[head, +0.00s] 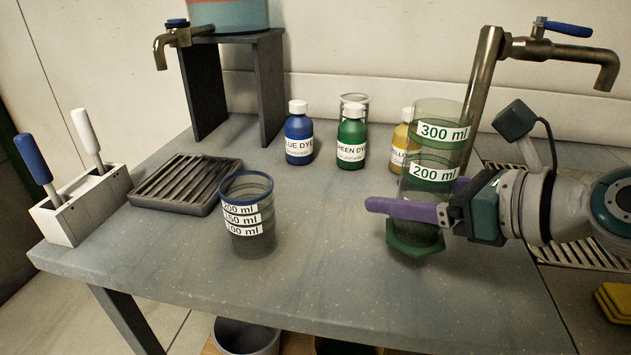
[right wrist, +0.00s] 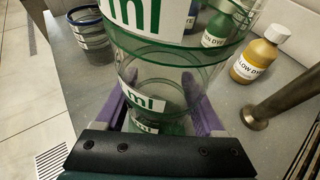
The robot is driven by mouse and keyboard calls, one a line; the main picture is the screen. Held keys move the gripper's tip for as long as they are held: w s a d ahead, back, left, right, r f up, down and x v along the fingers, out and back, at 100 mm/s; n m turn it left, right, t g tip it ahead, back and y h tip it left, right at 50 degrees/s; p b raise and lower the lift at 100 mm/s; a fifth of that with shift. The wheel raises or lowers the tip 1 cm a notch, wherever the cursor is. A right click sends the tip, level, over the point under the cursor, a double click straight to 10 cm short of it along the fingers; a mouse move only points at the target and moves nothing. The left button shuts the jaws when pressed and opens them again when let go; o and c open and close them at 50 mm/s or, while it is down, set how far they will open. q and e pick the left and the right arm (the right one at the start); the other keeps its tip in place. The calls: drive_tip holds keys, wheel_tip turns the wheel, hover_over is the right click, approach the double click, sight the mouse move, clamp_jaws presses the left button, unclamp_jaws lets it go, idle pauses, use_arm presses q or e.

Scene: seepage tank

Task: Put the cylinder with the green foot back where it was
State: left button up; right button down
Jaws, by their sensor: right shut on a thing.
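The clear cylinder (head: 436,150) with the green hexagonal foot (head: 415,240) stands upright at the right of the grey table. It carries 300 ml and 200 ml labels with green bands. My right gripper (head: 400,200) is shut on its lower body, with purple fingers on either side of it. In the right wrist view the cylinder (right wrist: 165,75) fills the middle between the fingers. I cannot tell whether the foot touches the table or hangs just above it. My left gripper is not in view.
A blue-rimmed beaker (head: 247,218) stands mid-table, with a slatted drain tray (head: 185,184) left of it. Blue (head: 298,135), green (head: 351,140) and yellow (head: 401,135) dye bottles and a glass cylinder (head: 354,98) stand behind. A tap pipe (head: 481,95) rises behind right.

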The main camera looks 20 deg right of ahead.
wheel_tip(320, 180, down, 4)
drive_tip(key=b, duration=0.3)
drive_tip(key=shift+f, duration=0.25)
drive_tip(key=shift+r, duration=0.2)
drive_tip(key=shift+f, duration=0.2)
unclamp_jaws()
